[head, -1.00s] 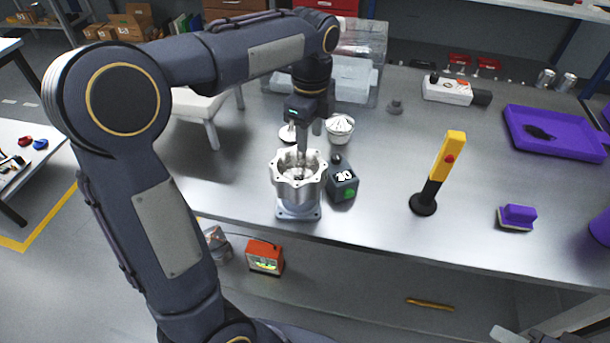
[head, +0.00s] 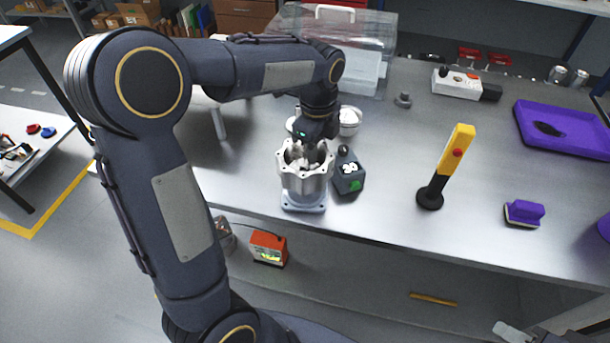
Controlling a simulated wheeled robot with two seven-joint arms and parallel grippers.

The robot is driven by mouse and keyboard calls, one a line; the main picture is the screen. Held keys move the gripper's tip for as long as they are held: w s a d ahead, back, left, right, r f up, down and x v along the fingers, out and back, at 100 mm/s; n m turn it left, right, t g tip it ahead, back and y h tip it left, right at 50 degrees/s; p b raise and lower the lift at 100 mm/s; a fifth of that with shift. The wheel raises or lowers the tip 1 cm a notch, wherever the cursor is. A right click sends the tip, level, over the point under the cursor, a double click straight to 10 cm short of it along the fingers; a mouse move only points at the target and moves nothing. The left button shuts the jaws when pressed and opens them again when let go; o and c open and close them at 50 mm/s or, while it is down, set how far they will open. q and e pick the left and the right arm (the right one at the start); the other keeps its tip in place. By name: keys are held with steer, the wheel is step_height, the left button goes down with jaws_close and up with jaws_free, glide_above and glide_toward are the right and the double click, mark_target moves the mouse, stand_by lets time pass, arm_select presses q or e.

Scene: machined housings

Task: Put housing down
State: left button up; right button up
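A shiny metal housing (head: 305,181) with a scalloped, flanged rim stands upright on a light blue-grey base plate (head: 303,207) near the table's front edge. My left gripper (head: 305,153) points down at the housing's open top from above. Its fingers are at or inside the mouth, and the rim and gripper body partly hide them. I cannot tell whether they are open, shut or touching the wall. My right gripper does not show clearly; only a grey part is at the bottom right edge.
A white bowl-like part (head: 349,121) is behind. A yellow-black post (head: 447,165), purple block (head: 524,213) and purple tray (head: 560,147) stand right. The middle front is clear.

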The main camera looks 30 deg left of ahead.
arm_select(q)
jaws_close()
steer(key=shift+r, duration=0.15)
stand_by(1.1)
